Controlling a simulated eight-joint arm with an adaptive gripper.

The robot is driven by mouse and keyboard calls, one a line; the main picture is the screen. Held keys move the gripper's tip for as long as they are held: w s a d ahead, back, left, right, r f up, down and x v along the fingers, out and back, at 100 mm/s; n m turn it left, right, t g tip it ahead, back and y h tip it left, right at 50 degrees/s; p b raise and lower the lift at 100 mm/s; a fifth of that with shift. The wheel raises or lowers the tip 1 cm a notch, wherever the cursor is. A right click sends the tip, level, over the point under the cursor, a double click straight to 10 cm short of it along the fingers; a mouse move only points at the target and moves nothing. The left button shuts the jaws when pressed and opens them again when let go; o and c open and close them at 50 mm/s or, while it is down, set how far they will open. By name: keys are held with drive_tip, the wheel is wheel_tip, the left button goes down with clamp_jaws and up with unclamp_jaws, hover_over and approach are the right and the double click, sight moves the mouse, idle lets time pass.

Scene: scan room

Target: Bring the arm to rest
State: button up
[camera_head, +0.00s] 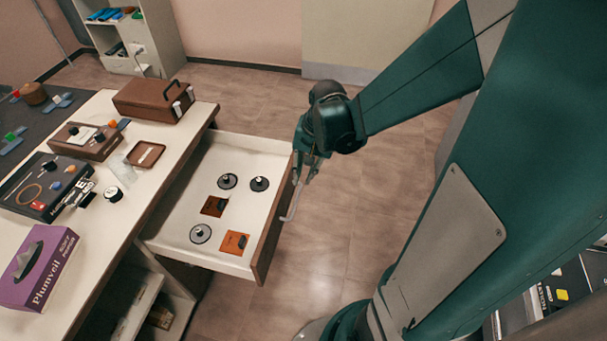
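My arm reaches in from the right, and its gripper (302,178) is at the front of the open drawer (189,241), by the drawer's handle (292,207). The fingers point down around the handle's upper end. The view is too small to tell whether they touch it or whether they are open or shut. The drawer holds several round dark pieces, an orange square piece (235,242) and a brown square piece (213,206).
The desk (139,195) on the left carries a brown case (153,99), a purple box (38,268), a black tray (45,188) and small items. A shelf unit (133,33) stands at the back. The floor (330,225) right of the drawer is clear.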

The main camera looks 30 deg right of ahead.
drive_tip(key=shift+a+r, duration=0.1)
idle(0.3)
drive_tip(key=s+a+r+n+t, duration=0.2)
drive_tip(key=s+a+r+n, duration=0.2)
drive_tip(key=r, duration=0.5)
drive_tip(key=s+a+r+n+t+h+p, duration=0.1)
drive_tip(key=s+a+r+n+t, duration=0.2)
drive_tip(key=r, duration=0.7)
drive_tip(key=shift+s+a+n+t+h, duration=0.35)
drive_tip(key=shift+a+n, duration=0.65)
drive_tip(key=shift+a, duration=1.1)
